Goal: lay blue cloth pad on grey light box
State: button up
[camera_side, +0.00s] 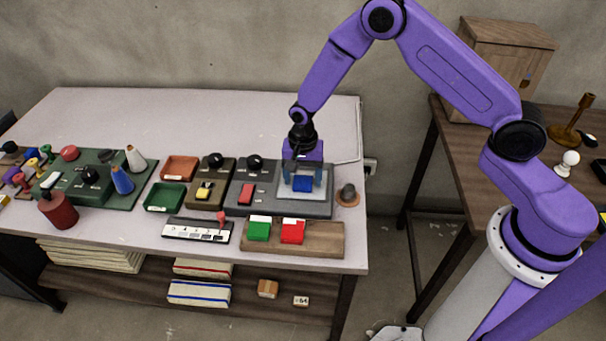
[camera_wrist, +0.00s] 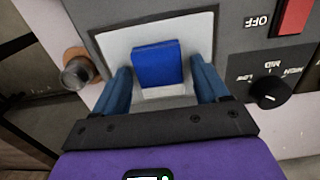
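The blue cloth pad (camera_side: 302,185) is at the pale panel of the grey light box (camera_side: 275,207). In the wrist view the blue pad (camera_wrist: 157,66) appears to lie on the pale panel (camera_wrist: 115,40) of the light box (camera_wrist: 235,62), with panel showing on several sides. My gripper (camera_side: 304,176) points down over the panel. Its blue fingers stand apart on either side of the pad, with gaps between them and the pad in the wrist view (camera_wrist: 160,75). The gripper looks open and empty.
A grey knob on a brown base (camera_side: 347,195) stands just right of the light box. A red switch (camera_side: 246,194) and a black dial (camera_side: 255,162) are on its left part. A wooden board (camera_side: 325,240) with green and red blocks lies in front. The table's back is clear.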

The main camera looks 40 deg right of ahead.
aim_at(303, 179)
jog(key=shift+r, duration=0.1)
notch_tip(303, 179, up, 12)
jog(key=s+a+r+n, duration=0.1)
jog(key=s+r+n, duration=0.4)
jog(key=s, duration=0.2)
jog(key=s+d+r+n, duration=0.2)
jog(key=s+n, duration=0.3)
jog(key=s, duration=0.3)
jog(key=s+d+r+n, duration=0.2)
jog(key=s+n, duration=0.4)
jog(key=s, duration=0.3)
jog(key=s+d+r+n, duration=0.2)
jog(key=s+n, duration=0.3)
jog(key=s, duration=0.3)
jog(key=shift+s+d+r+n, duration=0.25)
jog(key=shift+d+n, duration=0.05)
jog(key=shift+d, duration=0.55)
